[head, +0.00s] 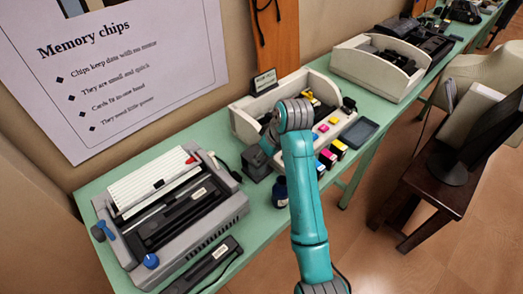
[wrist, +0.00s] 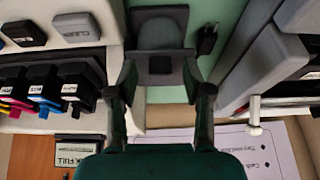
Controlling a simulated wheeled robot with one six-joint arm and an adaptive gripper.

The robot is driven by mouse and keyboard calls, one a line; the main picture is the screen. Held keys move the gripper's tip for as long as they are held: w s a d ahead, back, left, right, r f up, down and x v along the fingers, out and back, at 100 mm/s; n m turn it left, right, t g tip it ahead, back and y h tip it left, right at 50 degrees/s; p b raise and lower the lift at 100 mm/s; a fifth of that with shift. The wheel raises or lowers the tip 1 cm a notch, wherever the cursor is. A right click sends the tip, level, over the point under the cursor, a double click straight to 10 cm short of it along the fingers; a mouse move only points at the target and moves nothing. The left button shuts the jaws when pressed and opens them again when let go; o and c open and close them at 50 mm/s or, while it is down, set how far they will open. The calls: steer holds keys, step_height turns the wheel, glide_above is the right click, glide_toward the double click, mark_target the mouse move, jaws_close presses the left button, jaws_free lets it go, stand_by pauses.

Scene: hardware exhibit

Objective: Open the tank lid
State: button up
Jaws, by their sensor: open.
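My gripper (wrist: 160,78) is open in the wrist view, its two dark fingers apart with nothing held between them. Just beyond the fingertips is a dark grey block-like unit (wrist: 160,38) with a rounded upper part, standing on the green table. A dark unit, apparently the same one, shows in the head view (head: 256,165) below my gripper (head: 267,140), whose fingers are partly hidden by my arm. I cannot tell for sure which part is the tank lid, or whether the fingers touch the unit.
A grey printer (head: 170,215) lies left, with a dark bottle (head: 280,192) nearby. A white housing (head: 240,122) with coloured ink parts stands behind my arm. In the wrist view, ink cartridges (wrist: 45,88) are close on the left and a grey body (wrist: 265,65) on the right.

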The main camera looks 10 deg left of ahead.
steer(key=shift+f, duration=0.1)
jaws_close()
